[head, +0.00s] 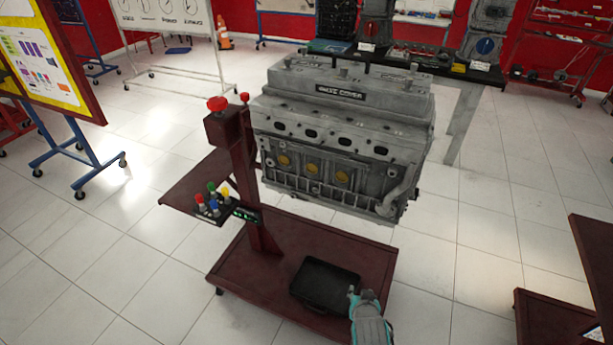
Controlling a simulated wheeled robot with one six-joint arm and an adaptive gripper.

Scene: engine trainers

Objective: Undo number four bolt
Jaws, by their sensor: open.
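A grey engine (340,140) hangs on a dark red stand (255,190), with a valve cover (345,92) on top marked by a black label. Several bolt-like studs stick up along the valve cover, one of them at its left end (288,62) and one toward the right (395,82). No bolt numbers are readable, so I cannot tell which is number four. My gripper (364,292), grey and teal, is at the bottom of the view, below and apart from the engine. It is open, and I see nothing held in it.
A black tray (325,286) lies on the stand's red base (270,297), close to my gripper. A dark red cart (552,318) is at lower right. White tiled floor is open around the stand.

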